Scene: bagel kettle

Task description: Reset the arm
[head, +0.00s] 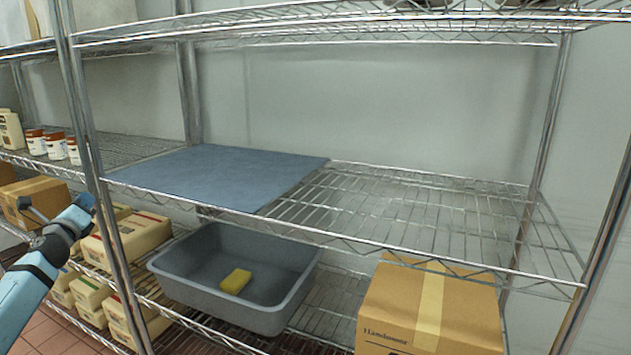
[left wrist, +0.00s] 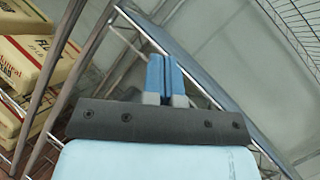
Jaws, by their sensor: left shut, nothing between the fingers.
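My left arm (head: 25,290) comes in from the left edge in the head view, light blue with dark bands, in front of the wire shelving. My left gripper (head: 86,203) is at its upper end, beside the front left metal post. In the left wrist view the two blue fingers of my left gripper (left wrist: 165,75) are together, shut with nothing between them. My right arm and right gripper do not show.
A blue mat (head: 215,172) covers the left of the middle shelf (head: 400,215); its right side is bare. Below are a grey bin (head: 215,290) with a yellow sponge (head: 236,281) and a cardboard box (head: 430,310). Flour bags (left wrist: 30,55) lie left of my gripper.

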